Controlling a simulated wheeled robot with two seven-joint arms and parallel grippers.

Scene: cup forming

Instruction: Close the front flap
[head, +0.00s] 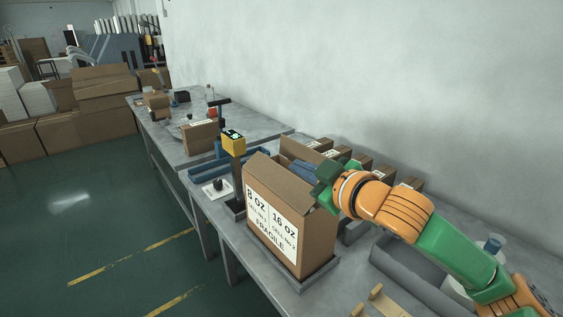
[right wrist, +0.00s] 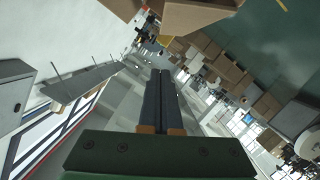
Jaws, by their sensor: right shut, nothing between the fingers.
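A brown cardboard box (head: 318,238) stands on the grey bench, with a white label reading "8 OZ", "16 OZ" and "FRAGILE" on its near face. A flap (head: 280,178) shows at the top above the labelled face, raised and tilted. Another flap (head: 297,152) stands up behind it. My right gripper (head: 322,183) is at the box's top right edge, shut and empty; I cannot tell whether it touches a flap. Its closed dark fingers show in the right wrist view (right wrist: 160,82), with brown cardboard (right wrist: 196,14) beyond them. My left gripper is not in view.
A yellow-topped post device (head: 233,143) stands just left of the box. Several small cartons (head: 382,173) line the wall behind my right arm. A grey tray (head: 412,275) lies to the right.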

